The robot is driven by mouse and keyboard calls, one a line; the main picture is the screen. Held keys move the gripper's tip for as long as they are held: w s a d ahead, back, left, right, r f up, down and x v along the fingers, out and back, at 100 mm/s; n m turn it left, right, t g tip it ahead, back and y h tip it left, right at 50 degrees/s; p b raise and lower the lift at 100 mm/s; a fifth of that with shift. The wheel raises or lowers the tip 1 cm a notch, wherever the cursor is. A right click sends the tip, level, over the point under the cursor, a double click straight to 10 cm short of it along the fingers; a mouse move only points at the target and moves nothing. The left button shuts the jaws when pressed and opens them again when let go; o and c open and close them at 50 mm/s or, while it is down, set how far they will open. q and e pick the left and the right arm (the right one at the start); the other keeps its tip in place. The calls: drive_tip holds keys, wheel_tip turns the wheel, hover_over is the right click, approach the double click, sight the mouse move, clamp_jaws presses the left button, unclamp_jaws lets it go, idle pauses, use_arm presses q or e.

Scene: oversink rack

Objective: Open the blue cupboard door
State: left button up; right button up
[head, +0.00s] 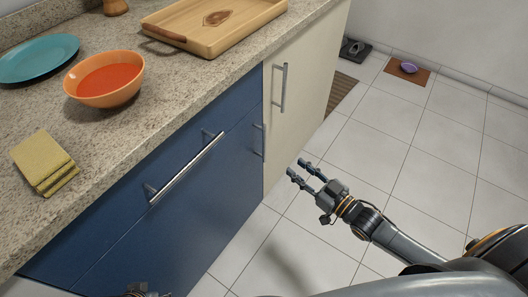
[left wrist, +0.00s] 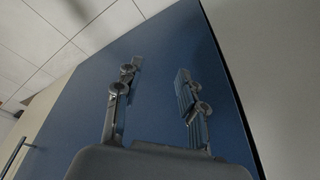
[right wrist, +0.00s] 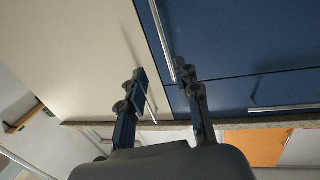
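The blue cupboard door (head: 190,225) is closed, below a blue drawer front. Its upright metal handle (head: 260,141) is near the right edge; it also shows in the right wrist view (right wrist: 162,38). My right gripper (head: 296,167) is open and empty, to the right of the handle and apart from it. In the right wrist view the handle's end appears between the spread fingers (right wrist: 161,70). My left gripper (head: 138,291) barely shows at the bottom edge. In the left wrist view its fingers (left wrist: 158,70) are open and empty, facing a plain blue panel.
The drawer's long bar handle (head: 185,168) sticks out above the door. A cream door (head: 305,90) with its own handle (head: 281,88) adjoins on the right. The counter holds a wooden tray (head: 245,30), orange bowl (head: 104,98), teal plate (head: 38,60) and sponges (head: 42,158). Tiled floor is free.

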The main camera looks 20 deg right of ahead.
sight(265, 142)
drive_tip(key=b+x, duration=0.1)
drive_tip(key=x, duration=0.3)
drive_tip(key=r+x, duration=0.1)
drive_tip(key=x, duration=0.4)
drive_tip(key=b+x, duration=0.1)
drive_tip(key=x, duration=0.3)
drive_tip(key=shift+w+a+r+b, duration=0.2)
drive_tip(key=shift+a+r+b, duration=0.1)
drive_tip(key=shift+a, duration=0.15)
use_arm(q)
drive_tip(key=v, duration=0.4)
drive_tip(key=shift+s+a+f, duration=0.1)
drive_tip(key=shift+s, duration=0.1)
use_arm(e)
clamp_jaws()
